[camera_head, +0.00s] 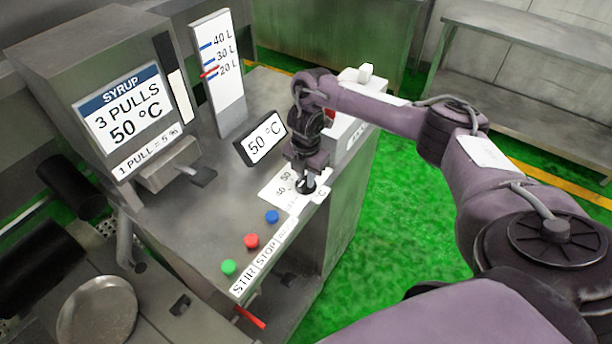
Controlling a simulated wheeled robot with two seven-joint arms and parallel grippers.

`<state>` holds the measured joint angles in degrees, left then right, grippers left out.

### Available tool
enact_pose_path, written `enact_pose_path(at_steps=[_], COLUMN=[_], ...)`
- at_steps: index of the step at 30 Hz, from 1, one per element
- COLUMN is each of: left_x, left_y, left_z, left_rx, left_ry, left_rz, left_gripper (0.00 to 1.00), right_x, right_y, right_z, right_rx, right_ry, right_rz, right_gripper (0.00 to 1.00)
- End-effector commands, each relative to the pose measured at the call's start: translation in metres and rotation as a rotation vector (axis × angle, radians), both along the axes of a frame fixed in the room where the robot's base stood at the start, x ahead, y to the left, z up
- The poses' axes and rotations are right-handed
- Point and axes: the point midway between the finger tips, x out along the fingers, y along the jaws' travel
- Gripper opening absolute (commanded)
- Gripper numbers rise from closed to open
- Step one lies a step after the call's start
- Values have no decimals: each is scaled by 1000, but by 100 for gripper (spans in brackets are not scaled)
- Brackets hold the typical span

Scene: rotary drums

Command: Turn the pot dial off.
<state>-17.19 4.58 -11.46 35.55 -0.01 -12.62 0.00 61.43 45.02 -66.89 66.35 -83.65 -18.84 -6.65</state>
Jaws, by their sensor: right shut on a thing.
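The pot dial (305,186) is a small dark knob on a white scale plate (276,191) with printed numbers, on top of the steel cabinet. My right gripper (305,181) points down over the dial and is shut on it. The gripper hides much of the dial and part of the scale, so I cannot tell which mark the dial points to. A tilted display (264,138) behind it reads 50 °C. My left gripper is not in view.
Green (229,267), red (251,241) and blue (272,216) buttons stand near the dial. A syrup machine (120,110) and a level gauge (218,75) stand behind. A red handle (249,318) sticks out at the front. Green floor is clear to the right.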

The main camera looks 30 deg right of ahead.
Motion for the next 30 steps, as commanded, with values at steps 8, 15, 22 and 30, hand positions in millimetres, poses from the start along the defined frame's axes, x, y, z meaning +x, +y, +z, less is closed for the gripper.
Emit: enact_pose_path(at_steps=[8, 15, 22, 30], left_x=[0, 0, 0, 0], left_y=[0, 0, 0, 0], left_z=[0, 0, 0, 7], left_rx=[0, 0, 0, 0], left_ry=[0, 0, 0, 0], left_rz=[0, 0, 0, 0], left_gripper=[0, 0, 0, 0], right_x=[1, 1, 1, 1], right_y=[0, 0, 0, 0], right_z=[2, 2, 1, 14], right_rx=[2, 1, 1, -2], right_ry=[-4, -4, -2, -4], right_rz=[11, 11, 9, 11], right_gripper=[0, 25, 38, 38])
